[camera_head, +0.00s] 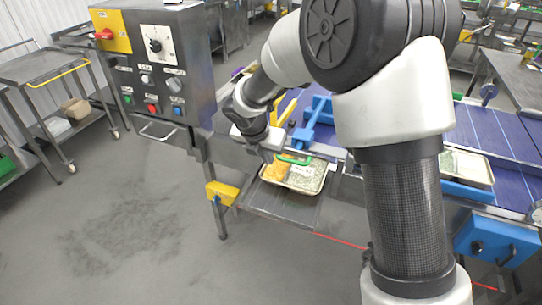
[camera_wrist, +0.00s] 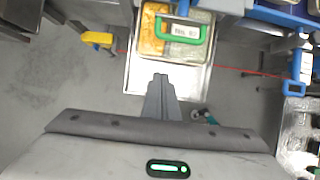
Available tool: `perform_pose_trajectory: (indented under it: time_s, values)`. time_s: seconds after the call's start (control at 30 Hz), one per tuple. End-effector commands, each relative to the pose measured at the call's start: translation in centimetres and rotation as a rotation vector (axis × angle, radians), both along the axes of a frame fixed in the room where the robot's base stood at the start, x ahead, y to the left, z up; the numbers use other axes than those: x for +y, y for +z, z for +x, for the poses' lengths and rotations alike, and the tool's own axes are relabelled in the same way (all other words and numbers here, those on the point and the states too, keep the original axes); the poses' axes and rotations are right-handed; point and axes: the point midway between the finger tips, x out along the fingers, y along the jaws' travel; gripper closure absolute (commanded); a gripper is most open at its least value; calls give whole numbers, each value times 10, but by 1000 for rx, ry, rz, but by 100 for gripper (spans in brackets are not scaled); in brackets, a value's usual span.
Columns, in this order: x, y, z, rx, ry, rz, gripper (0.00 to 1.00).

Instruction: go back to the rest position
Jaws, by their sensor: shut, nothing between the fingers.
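My gripper (camera_wrist: 160,82) is shut and empty in the wrist view, its fingertips just short of the food tray in the picture. In the head view my gripper (camera_head: 272,152) hangs by the tray's upper left side, partly hidden by my own arm. The food tray (camera_head: 291,188) holds orange food on the left and pale, speckled food on the right. It also shows at the top of the wrist view (camera_wrist: 212,36). A green handle (camera_head: 293,160) lies across the tray, with a white label beside it; the handle also shows in the wrist view (camera_wrist: 160,28).
The tray sits on a metal shelf (camera_head: 280,208) at the front of a blue conveyor (camera_head: 495,130). A control box (camera_head: 160,60) stands at the left. Another tray (camera_head: 470,168) lies on the right, behind my arm. The floor (camera_head: 120,220) at the lower left is clear.

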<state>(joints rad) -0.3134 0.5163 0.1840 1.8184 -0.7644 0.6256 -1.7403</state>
Motion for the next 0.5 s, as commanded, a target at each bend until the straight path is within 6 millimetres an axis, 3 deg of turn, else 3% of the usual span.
perform_pose_trajectory:
  time_s: [0.17,0.27,0.37,0.5]
  values:
    - [-1,5,-2,-2,-12,3,100]
    - [-14,23,-8,-22,-106,39,100]
    - [-44,59,-23,-69,-332,130,100]
    - [-99,117,-70,-157,-804,337,100]
